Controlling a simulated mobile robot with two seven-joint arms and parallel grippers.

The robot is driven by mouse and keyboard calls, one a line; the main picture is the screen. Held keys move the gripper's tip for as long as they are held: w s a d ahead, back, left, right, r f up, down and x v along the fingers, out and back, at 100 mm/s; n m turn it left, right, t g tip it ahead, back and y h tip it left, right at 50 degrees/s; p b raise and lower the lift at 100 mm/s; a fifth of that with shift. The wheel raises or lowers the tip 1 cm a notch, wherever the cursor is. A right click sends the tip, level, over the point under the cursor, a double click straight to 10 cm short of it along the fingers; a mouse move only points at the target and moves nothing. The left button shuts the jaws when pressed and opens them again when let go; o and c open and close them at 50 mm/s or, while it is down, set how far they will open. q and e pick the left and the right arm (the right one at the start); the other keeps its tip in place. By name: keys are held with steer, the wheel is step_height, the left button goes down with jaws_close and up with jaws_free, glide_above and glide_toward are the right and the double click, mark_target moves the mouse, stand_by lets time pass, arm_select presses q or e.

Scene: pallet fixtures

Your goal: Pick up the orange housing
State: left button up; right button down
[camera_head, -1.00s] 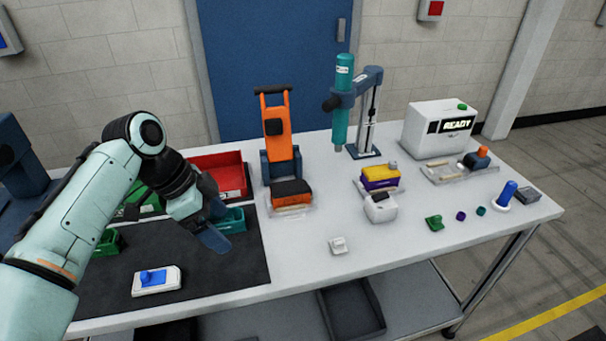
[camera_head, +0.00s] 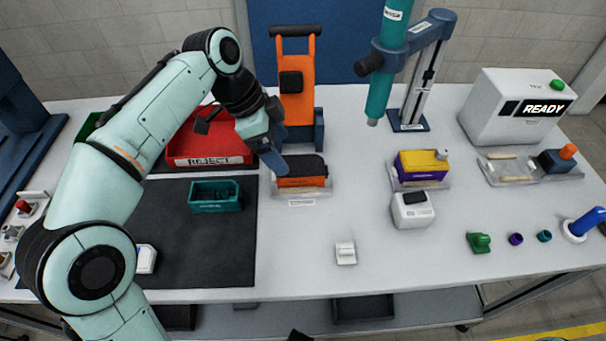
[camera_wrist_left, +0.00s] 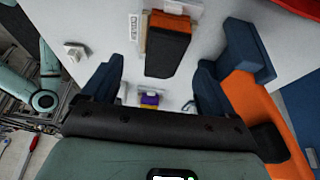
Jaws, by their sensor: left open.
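The orange housing (camera_head: 302,182) has a dark top and sits in a clear labelled tray (camera_head: 303,201) in front of the orange-and-blue upright fixture (camera_head: 298,75). In the left wrist view the housing (camera_wrist_left: 167,48) lies ahead of the fingers, near the top edge. My left gripper (camera_head: 277,152) is open and above the table, close to the housing's left in the head view. In the wrist view its two blue fingers (camera_wrist_left: 157,78) are apart with nothing held between them. My right gripper does not show.
A red reject bin (camera_head: 212,150) and a teal bin (camera_head: 216,197) are at the left. A yellow-and-purple part (camera_head: 422,167) in a tray, a white block (camera_head: 412,210) and a teal press (camera_head: 392,60) stand to the right.

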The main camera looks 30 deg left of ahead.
mark_target(294, 163)
arm_select(q)
steer(key=shift+b+x, duration=0.35)
steer(key=shift+x, duration=1.2)
steer(key=x, duration=0.2)
steer(key=b+x, duration=0.1)
steer(key=x, duration=0.1)
steer(key=shift+w+f+b, duration=0.3)
steer(key=shift+w, duration=0.2)
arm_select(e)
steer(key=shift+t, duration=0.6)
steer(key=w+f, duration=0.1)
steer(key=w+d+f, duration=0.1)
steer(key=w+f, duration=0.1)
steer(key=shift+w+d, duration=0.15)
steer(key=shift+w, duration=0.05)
arm_select(q)
steer(key=c, duration=1)
steer(key=shift+r, duration=0.1)
steer(key=shift+c, duration=0.7)
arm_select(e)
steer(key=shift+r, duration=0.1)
